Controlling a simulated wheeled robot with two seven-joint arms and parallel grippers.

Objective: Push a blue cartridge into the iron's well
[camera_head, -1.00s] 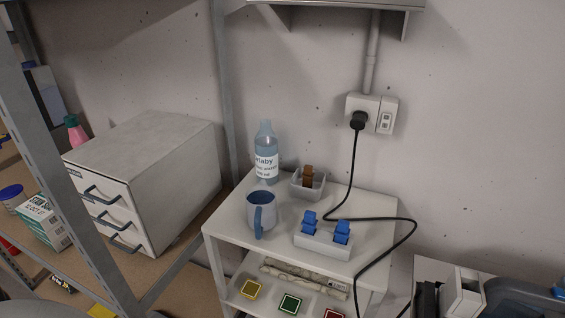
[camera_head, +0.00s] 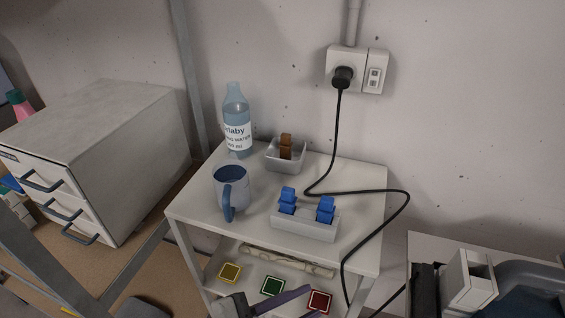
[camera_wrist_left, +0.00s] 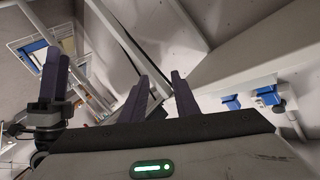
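Two blue cartridges (camera_head: 287,199) (camera_head: 325,209) stand upright in a white holder (camera_head: 304,228) on the small white table. Two blue pieces that look like them show at the right of the left wrist view (camera_wrist_left: 231,103) (camera_wrist_left: 268,97). My left gripper (camera_head: 268,300) is at the bottom of the head view, in front of and below the tabletop, apart from the cartridges. In the left wrist view its two dark fingers (camera_wrist_left: 160,78) are spread and empty. Another dark gripper, seemingly my right (camera_wrist_left: 55,72), shows at left there. A grey-blue body (camera_head: 520,286), possibly the iron, is cut off at right; no well is discernible.
A mug (camera_head: 231,188), a bottle (camera_head: 236,120) and a grey tray (camera_head: 285,158) with a brown piece (camera_head: 286,146) share the tabletop (camera_head: 200,211). A black cable (camera_head: 375,193) crosses its right side. A drawer cabinet (camera_head: 95,140) stands left. A white block (camera_head: 468,283) is at right.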

